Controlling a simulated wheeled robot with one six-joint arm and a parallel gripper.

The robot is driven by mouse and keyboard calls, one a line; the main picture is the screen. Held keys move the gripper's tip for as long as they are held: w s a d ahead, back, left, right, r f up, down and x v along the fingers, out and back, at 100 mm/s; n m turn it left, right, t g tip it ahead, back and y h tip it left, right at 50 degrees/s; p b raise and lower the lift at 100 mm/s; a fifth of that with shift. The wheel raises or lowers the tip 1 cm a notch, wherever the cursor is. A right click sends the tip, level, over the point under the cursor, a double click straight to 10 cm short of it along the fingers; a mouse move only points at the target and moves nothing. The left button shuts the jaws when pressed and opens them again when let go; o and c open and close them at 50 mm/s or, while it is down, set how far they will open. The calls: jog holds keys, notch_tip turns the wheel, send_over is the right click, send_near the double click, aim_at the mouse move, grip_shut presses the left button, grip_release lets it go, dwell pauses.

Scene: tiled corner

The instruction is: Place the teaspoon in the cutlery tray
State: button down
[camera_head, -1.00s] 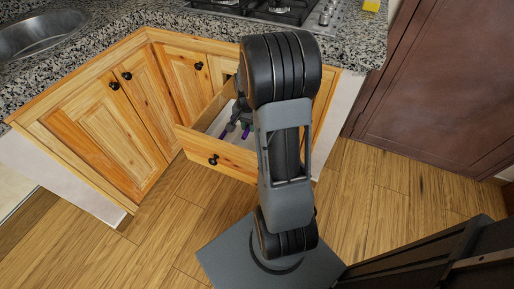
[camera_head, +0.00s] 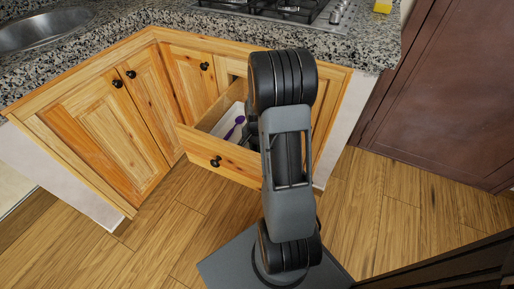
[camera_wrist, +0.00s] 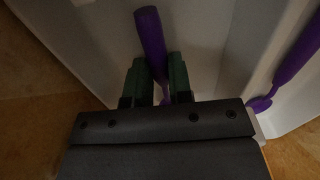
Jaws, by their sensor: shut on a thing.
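In the wrist view my gripper (camera_wrist: 157,78) is shut on a purple utensil, which I take for the teaspoon (camera_wrist: 150,35). Its thick handle end sticks out beyond the green fingers; its far end is hidden. The white cutlery tray (camera_wrist: 205,40) lies behind the fingers, and its long dividers show. The held piece is over the tray; I cannot tell whether it touches. In the head view the tray is inside the open drawer (camera_head: 228,158), and my arm covers most of the gripper.
A second purple utensil (camera_wrist: 298,50) lies in the tray's right part in the wrist view. A purple utensil (camera_head: 236,126) shows in the drawer in the head view; I cannot tell which one. The granite counter (camera_head: 135,40) overhangs behind the drawer.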

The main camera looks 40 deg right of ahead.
jog(key=shift+f, duration=0.2)
jog(key=shift+f, duration=0.1)
jog(key=c, duration=1)
grip_release()
jog(key=shift+c, duration=0.2)
notch_tip(320, 180, up, 12)
jog(key=p, duration=0.4)
jog(key=s+a+r+n+t, duration=0.1)
jog(key=s+a+r+n, duration=0.4)
jog(key=a, duration=0.4)
jog(key=s+a+r+n+t, duration=0.1)
jog(key=s+a+r+n, duration=0.4)
jog(key=a+n, duration=0.2)
jog(key=shift+s+a+r+t, duration=0.15)
jog(key=shift+s+a+t, duration=0.2)
jog(key=shift+a, duration=0.5)
